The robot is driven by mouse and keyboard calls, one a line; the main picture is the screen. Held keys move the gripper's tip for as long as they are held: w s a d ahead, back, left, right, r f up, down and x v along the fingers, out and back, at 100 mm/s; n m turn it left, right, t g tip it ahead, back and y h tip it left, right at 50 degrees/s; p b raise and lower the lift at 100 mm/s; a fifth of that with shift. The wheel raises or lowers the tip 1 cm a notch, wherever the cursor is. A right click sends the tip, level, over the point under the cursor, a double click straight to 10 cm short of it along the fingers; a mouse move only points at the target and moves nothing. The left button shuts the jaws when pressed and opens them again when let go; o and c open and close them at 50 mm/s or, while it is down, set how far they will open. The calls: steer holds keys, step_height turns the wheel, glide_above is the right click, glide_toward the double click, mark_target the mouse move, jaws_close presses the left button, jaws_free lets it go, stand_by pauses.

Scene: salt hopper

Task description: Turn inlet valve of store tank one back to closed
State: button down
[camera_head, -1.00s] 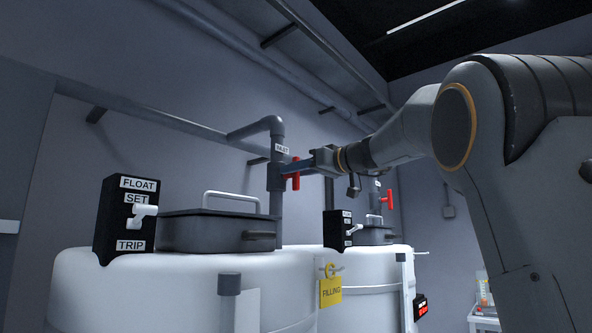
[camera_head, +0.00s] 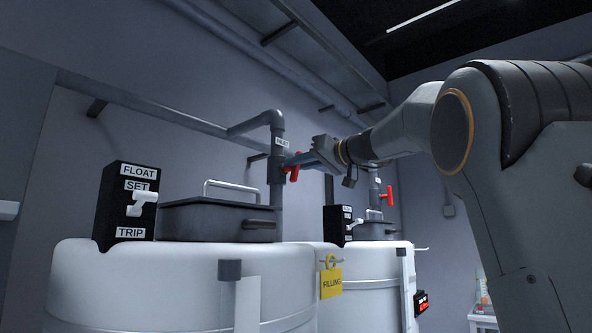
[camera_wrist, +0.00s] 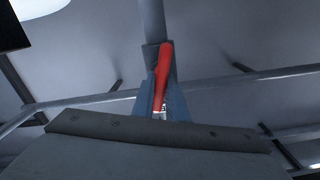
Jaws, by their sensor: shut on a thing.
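The red handle of the inlet valve (camera_head: 293,172) sits on the grey vertical inlet pipe (camera_head: 277,190) above the nearer white tank (camera_head: 180,285). My gripper (camera_head: 298,162) is shut on this handle from the right. In the wrist view the red handle (camera_wrist: 163,70) stands nearly upright, slightly tilted, between the blue fingers (camera_wrist: 160,100), with the pipe behind it. The fingers hide part of the handle and valve body.
A black float box (camera_head: 127,205) and a dark lidded hatch (camera_head: 215,221) stand on the near tank. A yellow FILLING tag (camera_head: 330,283) hangs between the tanks. A second tank (camera_head: 365,290) with another red valve handle (camera_head: 390,196) stands behind to the right.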

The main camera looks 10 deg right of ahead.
steer(key=m+b, duration=0.1)
steer(key=m, duration=0.2)
steer(key=shift+w+d+m, duration=0.1)
steer(key=shift+m, duration=0.3)
steer(key=m, duration=0.3)
steer(key=shift+d+f+m, duration=0.1)
steer(key=shift+f+m, duration=0.05)
steer(key=shift+m, duration=0.15)
steer(key=m, duration=0.3)
steer(key=shift+w+f+m, duration=0.1)
steer(key=shift+m, duration=0.2)
steer(key=shift+f+m+p, duration=0.15)
steer(key=shift+m+p, duration=0.15)
steer(key=shift+m, duration=1.1)
steer(key=c, duration=1.8)
jaws_free()
steer(key=shift+o, duration=0.2)
steer(key=shift+d, duration=0.1)
